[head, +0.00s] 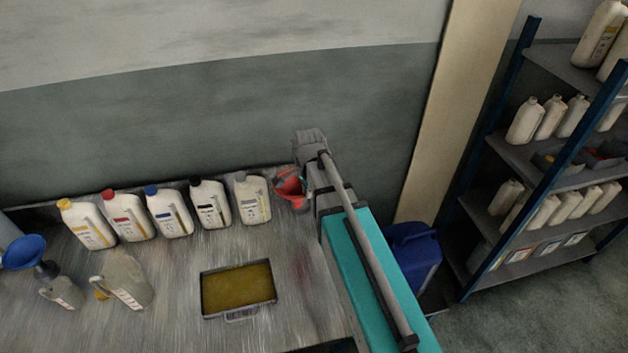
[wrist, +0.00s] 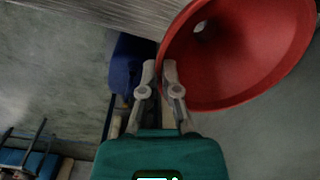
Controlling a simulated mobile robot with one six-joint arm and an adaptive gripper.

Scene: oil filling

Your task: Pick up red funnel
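The red funnel (head: 289,187) is at the back right of the metal table, tilted and partly hidden by my arm. In the wrist view the funnel (wrist: 240,50) fills the upper right, with its wide mouth facing the camera and its small hole showing. My gripper (wrist: 159,66) has its two fingers close together, with a narrow gap at the tips. The funnel's left rim runs to that gap, and the right finger overlaps the funnel. The gripper looks shut on the rim. In the head view my fingers are hidden.
Several white bottles (head: 168,211) stand in a row along the table's back. A tray of yellow-brown oil (head: 238,287), jugs (head: 124,281) and a blue funnel (head: 22,252) are also there. A blue canister (head: 412,254) stands right of the table, before a shelf rack (head: 497,190).

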